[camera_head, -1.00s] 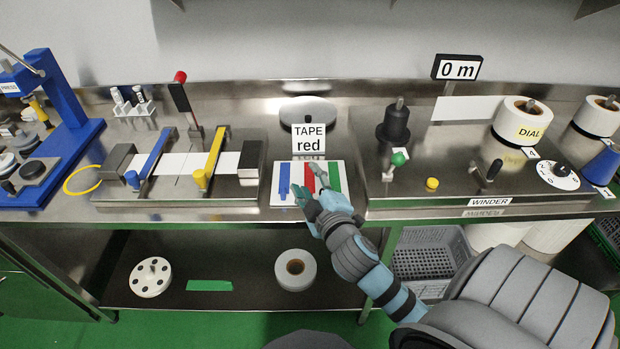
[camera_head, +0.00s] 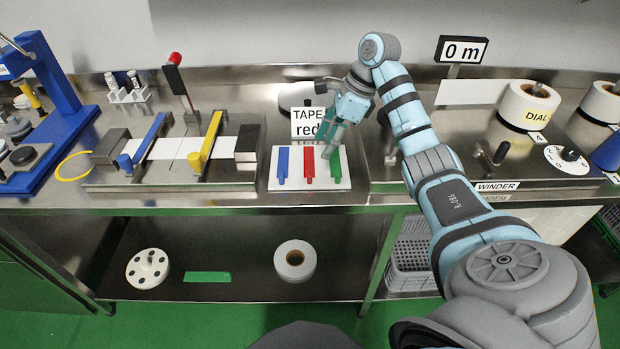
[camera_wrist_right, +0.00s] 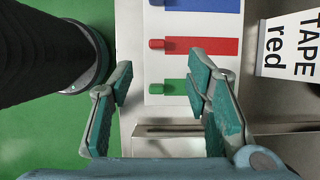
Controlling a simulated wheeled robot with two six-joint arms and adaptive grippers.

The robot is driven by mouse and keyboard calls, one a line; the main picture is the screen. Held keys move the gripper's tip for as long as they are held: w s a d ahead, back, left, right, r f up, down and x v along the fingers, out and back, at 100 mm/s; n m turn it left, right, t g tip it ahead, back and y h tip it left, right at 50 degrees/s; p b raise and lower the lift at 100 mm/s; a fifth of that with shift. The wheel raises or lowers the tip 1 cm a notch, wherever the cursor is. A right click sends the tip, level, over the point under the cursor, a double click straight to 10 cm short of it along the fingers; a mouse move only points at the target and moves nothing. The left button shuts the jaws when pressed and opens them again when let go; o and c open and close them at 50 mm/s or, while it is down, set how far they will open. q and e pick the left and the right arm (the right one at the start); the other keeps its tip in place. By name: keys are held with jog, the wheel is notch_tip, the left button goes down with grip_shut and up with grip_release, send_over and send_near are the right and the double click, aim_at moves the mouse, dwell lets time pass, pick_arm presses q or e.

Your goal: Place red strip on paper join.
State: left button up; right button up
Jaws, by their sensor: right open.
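The red strip (camera_head: 309,165) lies on a white card (camera_head: 342,184), between a blue strip (camera_head: 283,165) and a green strip (camera_head: 335,164). The red strip also shows in the right wrist view (camera_wrist_right: 205,46). My right gripper (camera_head: 331,143) is open and empty above the card's right back part. In the right wrist view its fingers (camera_wrist_right: 160,92) stand apart; one overlaps the green strip, and the red strip lies beyond the fingertips. The white paper (camera_head: 167,148) lies on the fixture to the left, with a thin join line between the blue and yellow bars. My left gripper is not in view.
A "TAPE red" sign (camera_head: 308,123) stands behind the card, close to my right gripper. The yellow clamp bar (camera_head: 207,142) and blue clamp bar (camera_head: 145,143) cross the paper. The winder plate (camera_head: 450,172) is at the right.

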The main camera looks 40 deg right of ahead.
jog(key=b, duration=0.2)
send_over(310, 173)
jog(key=d, duration=0.2)
jog(key=f, duration=0.2)
jog(key=s+f, duration=0.1)
jog(key=f, duration=0.1)
jog(key=shift+d+f, duration=0.1)
jog(key=shift+f, duration=0.15)
jog(key=shift+w+f, duration=0.2)
jog(key=shift+f, duration=0.1)
jog(key=x, duration=0.4)
jog(key=shift+s+a+f, duration=0.15)
jog(key=shift+s+a, duration=0.2)
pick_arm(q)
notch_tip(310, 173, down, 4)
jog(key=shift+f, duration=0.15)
pick_arm(e)
jog(key=c, duration=1)
